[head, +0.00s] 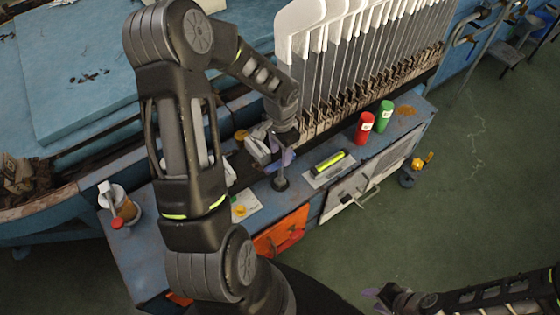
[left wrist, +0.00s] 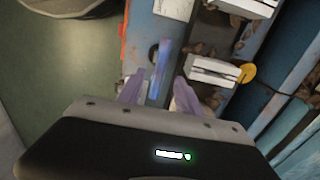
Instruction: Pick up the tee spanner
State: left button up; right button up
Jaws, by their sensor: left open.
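Contact cannot be told. My right gripper (head: 374,297) shows only partly at the bottom of the head view, away from the bench.
A yellow-green tool (head: 329,161) lies on a pale plate right of the spanner. Red (head: 364,127) and green (head: 385,115) bottles stand further right. An orange drawer (head: 281,233) is at the front, and a cup (head: 123,209) is at left.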

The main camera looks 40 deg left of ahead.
aim_at(280, 167)
pick_arm(q)
jog(key=shift+s+d+r, duration=0.15)
jog(key=shift+r, duration=0.05)
jog(key=shift+f, duration=1.4)
notch_tip(280, 167, down, 5)
jog(key=shift+f+b, duration=0.15)
jog(key=shift+b, duration=0.15)
grip_shut()
dwell(1.0)
